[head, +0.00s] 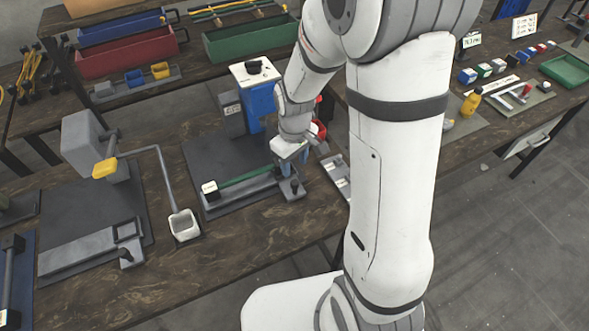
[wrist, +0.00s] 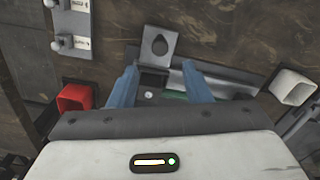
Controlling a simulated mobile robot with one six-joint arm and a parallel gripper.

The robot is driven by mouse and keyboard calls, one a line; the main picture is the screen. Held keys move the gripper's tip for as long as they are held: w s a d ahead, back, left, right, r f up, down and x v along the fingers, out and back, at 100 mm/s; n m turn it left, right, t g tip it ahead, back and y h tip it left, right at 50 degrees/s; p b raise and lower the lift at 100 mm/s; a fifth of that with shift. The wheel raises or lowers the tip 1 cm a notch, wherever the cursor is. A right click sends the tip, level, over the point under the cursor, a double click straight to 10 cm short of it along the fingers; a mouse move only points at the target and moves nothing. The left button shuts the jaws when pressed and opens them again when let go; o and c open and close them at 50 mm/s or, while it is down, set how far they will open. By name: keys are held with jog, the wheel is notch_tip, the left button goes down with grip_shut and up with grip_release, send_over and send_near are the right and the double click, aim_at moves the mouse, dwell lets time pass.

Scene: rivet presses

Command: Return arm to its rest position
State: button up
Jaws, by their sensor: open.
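My gripper (head: 288,168) is low over the right end of a fixture on the middle work station in the head view, partly hidden by its own wrist. In the wrist view its two blue fingers (wrist: 160,78) are spread apart, with nothing gripped between them. Between and beyond them is a dark clamp block (wrist: 152,84) on a grey plate. A green strip (head: 246,181) lies in the fixture and shows in part behind the fingers. I cannot tell whether the fingers touch the fixture.
A blue press (head: 262,104) stands right behind my gripper. A grey press (head: 88,146) with a white cup (head: 184,226) is to the left. A red cup (wrist: 75,97) is left of the fingers in the wrist view. Red (head: 128,51) and green bins stand at the back.

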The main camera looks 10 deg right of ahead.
jog(key=shift+r, duration=0.25)
dwell(0.3)
jog(key=shift+r, duration=0.1)
jog(key=s+d+r+m+t, duration=0.1)
jog(key=s+d+r+m, duration=0.1)
jog(key=s+r, duration=0.5)
jog(key=s+d+r+m+t, duration=0.2)
jog(key=s+r+m, duration=0.2)
jog(key=s+r, duration=0.3)
notch_tip(320, 180, up, 3)
jog(key=shift+d+m, duration=0.25)
jog(key=shift+m, duration=0.05)
dwell(1.3)
